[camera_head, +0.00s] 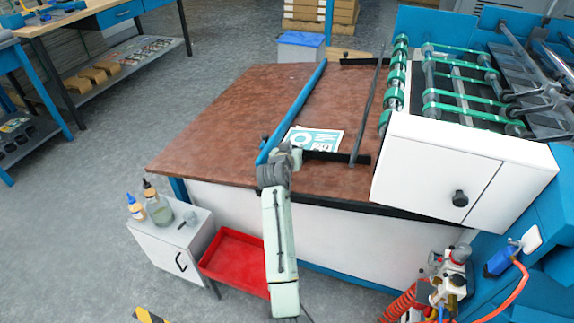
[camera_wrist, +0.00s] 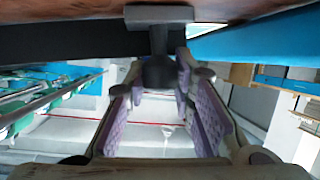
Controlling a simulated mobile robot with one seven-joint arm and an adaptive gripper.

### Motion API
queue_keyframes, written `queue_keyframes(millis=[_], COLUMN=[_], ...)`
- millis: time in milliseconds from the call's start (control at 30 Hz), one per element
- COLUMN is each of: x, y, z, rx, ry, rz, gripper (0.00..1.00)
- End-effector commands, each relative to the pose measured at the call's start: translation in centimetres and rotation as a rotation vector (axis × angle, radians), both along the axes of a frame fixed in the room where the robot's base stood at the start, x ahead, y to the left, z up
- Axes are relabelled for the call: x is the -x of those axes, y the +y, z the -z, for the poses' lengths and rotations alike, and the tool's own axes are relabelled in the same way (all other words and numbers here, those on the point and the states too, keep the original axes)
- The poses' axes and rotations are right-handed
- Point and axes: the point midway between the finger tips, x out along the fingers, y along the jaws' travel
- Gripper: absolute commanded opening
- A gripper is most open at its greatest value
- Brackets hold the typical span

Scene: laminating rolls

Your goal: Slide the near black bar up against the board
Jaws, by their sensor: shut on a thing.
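The near black bar (camera_head: 335,157) lies across the brown table, between the blue rail and the grey rod. It also shows in the wrist view (camera_wrist: 75,42). The board (camera_head: 317,140), white with teal print, lies flat just behind the bar; I cannot tell if they touch. My gripper (camera_head: 287,157) is at the bar's left end, by the blue rail. In the wrist view my gripper (camera_wrist: 165,105) has its purple-padded fingers around a dark knob (camera_wrist: 158,72) below a grey bracket at the bar. Part of the bar's left end is hidden by my gripper.
The blue rail (camera_head: 297,105) runs along the left, and the grey rod (camera_head: 369,110) along the right. The far black bar (camera_head: 363,62) lies at the back. A white machine housing (camera_head: 430,160) with green rollers stands at the right. The brown table (camera_head: 220,130) is clear at left.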

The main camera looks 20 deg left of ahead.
Motion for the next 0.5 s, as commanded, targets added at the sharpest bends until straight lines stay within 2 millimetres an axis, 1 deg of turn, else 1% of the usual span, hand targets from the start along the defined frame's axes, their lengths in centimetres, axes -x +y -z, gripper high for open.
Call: queue_keyframes(millis=[33, 133, 433, 467, 500], x=[-0.69, -1.35, -1.44, -1.43, -1.42], y=[0.12, 0.10, 0.11, 0.10, 0.11], z=[0.10, 0.04, -0.06, -0.05, -0.06], rx=[-0.001, -0.001, -0.002, -0.002, -0.002], ry=[-0.003, -0.001, -0.001, -0.001, -0.001], rz=[-0.002, -0.003, -0.004, -0.004, -0.004], gripper=[0.00, 0.00, 0.00, 0.24, 0.27])
